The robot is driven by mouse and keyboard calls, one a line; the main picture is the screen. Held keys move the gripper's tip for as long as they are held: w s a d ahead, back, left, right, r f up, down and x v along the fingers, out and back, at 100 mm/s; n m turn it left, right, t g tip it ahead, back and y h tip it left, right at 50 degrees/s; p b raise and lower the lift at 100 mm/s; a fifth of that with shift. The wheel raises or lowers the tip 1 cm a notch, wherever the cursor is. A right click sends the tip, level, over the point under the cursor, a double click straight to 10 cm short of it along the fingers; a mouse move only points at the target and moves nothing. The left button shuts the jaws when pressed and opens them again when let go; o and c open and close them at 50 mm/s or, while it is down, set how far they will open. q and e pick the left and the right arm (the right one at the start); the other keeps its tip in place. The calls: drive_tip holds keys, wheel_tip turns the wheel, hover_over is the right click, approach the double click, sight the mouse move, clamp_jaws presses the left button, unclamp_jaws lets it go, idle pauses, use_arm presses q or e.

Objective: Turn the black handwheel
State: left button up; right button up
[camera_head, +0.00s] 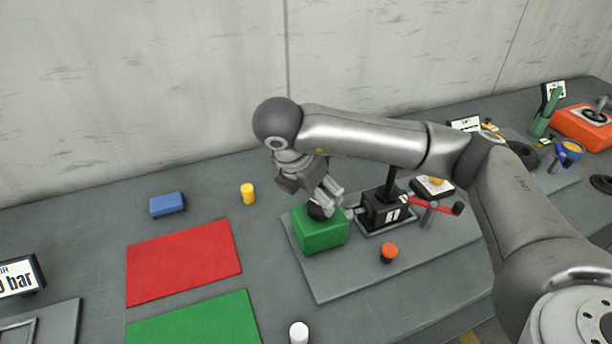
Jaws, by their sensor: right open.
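My right gripper (328,202) reaches in from the right and points down just above the green block (320,232). It is open. A dark rounded part (318,211) shows at its fingertips, partly covered by them; it may be the black handwheel, but I cannot tell for sure, nor whether the fingers touch it. The black screw jack (380,212) with a number plate stands just right of the gripper, with a short shaft on its left side and a black upright screw. My left gripper is not in view.
A red mat (180,265), blue block (167,204) and yellow cylinder (248,194) lie left. My right arm covers the table's middle right.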

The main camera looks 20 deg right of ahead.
drive_tip(key=v, duration=0.6)
drive_tip(key=shift+r, duration=0.2)
drive_tip(key=shift+s+a+f, duration=0.1)
drive_tip(key=shift+s, duration=0.05)
